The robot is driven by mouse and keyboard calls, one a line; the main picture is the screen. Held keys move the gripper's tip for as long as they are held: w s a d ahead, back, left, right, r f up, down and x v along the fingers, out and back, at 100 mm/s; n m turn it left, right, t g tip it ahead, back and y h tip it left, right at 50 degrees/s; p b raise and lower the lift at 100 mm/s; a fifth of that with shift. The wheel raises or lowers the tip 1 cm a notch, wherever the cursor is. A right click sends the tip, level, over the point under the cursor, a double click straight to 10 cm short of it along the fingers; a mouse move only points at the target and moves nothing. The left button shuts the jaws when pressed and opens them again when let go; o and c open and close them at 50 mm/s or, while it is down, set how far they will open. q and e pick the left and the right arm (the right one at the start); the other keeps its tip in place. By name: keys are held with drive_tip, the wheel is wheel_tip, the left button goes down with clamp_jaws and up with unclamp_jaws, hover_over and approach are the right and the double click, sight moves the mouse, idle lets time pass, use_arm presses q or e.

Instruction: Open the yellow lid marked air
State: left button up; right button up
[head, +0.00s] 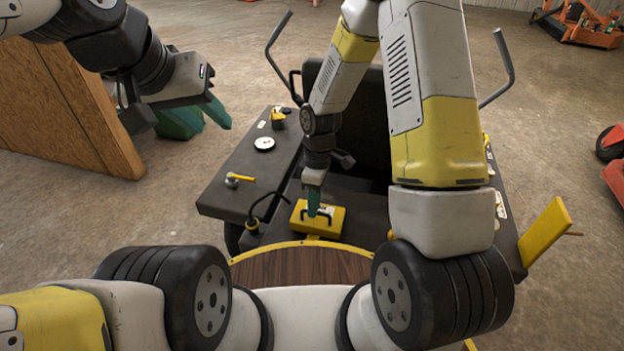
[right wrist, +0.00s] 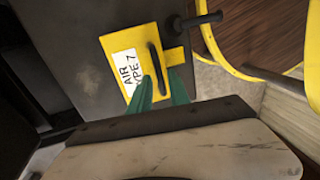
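The yellow lid (head: 337,217) lies flat and closed on the dark seat-like console, front centre in the head view. In the right wrist view the lid (right wrist: 122,46) has a white label reading AIR and TYPE 7, and a black bar handle (right wrist: 155,62). My right gripper (head: 314,203) points down over the lid at its handle. In the right wrist view its green fingers stand apart with the near end of the handle between them. I cannot tell whether they touch it. My left gripper (head: 197,117) is open and empty, raised at upper left, away from the lid.
The console has a white gauge (head: 264,144), a yellow-handled valve (head: 240,180) and a black hose (head: 262,215) on its left side. A yellow panel (head: 545,232) sticks up at right. A wooden panel (head: 70,110) stands at left. A yellow-rimmed wooden surface (head: 300,266) lies nearest me.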

clamp_jaws()
idle(1.2)
